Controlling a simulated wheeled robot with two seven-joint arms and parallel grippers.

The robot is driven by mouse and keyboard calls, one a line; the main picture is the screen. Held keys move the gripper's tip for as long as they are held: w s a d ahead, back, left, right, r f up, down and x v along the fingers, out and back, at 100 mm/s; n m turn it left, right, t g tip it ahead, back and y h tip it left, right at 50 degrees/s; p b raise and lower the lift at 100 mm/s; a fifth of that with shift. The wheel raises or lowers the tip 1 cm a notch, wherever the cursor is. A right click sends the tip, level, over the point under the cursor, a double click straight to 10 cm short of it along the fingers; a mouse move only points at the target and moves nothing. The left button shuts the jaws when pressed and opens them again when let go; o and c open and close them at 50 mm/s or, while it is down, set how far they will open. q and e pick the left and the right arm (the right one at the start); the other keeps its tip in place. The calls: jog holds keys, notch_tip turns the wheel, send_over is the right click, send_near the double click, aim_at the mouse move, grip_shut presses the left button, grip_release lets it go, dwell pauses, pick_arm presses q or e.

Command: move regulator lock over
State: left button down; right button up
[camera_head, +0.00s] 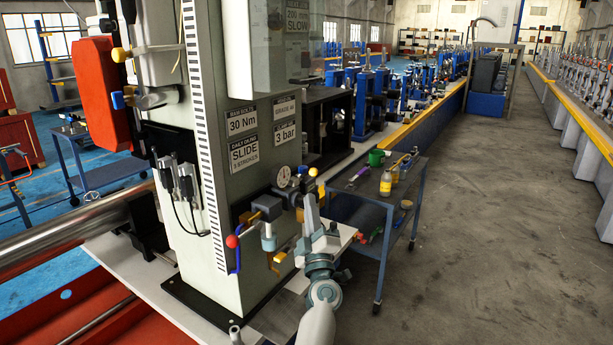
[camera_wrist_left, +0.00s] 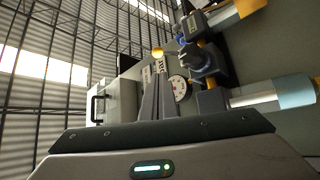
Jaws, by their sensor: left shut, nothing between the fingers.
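The regulator group sits on the near right side of the grey machine column (camera_head: 215,140). It has a round white gauge (camera_head: 284,176), a dark regulator body (camera_head: 296,188) and a small yellow-orange knob (camera_head: 313,172). Which part is the lock is not clear. My left gripper (camera_head: 309,200) is shut and empty, just in front of the group, fingers pointing up. In the left wrist view its fingertips (camera_wrist_left: 157,72) lie just below the yellow knob (camera_wrist_left: 157,52), with the gauge (camera_wrist_left: 181,89) to their right. Contact with the knob cannot be told. My right gripper is not in view.
A valve with a blue handle and red ball (camera_head: 232,241) stands left of the gripper. Open floor (camera_head: 480,220) lies beyond the cart.

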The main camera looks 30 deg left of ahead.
aim_at(306, 175)
pick_arm(q)
jog(key=shift+r, duration=0.1)
jog(key=shift+b+x, duration=0.8)
jog(key=shift+x, duration=4.2)
jog(key=m+b, duration=0.1)
jog(key=f+t+b, duration=0.1)
jog(key=b, duration=0.1)
jog(key=shift+d+f+m+h, duration=0.2)
jog(key=shift+m+h, duration=0.1)
jog(key=shift+m, duration=0.1)
jog(key=shift+d+t, duration=0.15)
jog(key=shift+t, duration=0.15)
jog(key=shift+d+f, duration=0.15)
jog(key=shift+f, duration=0.25)
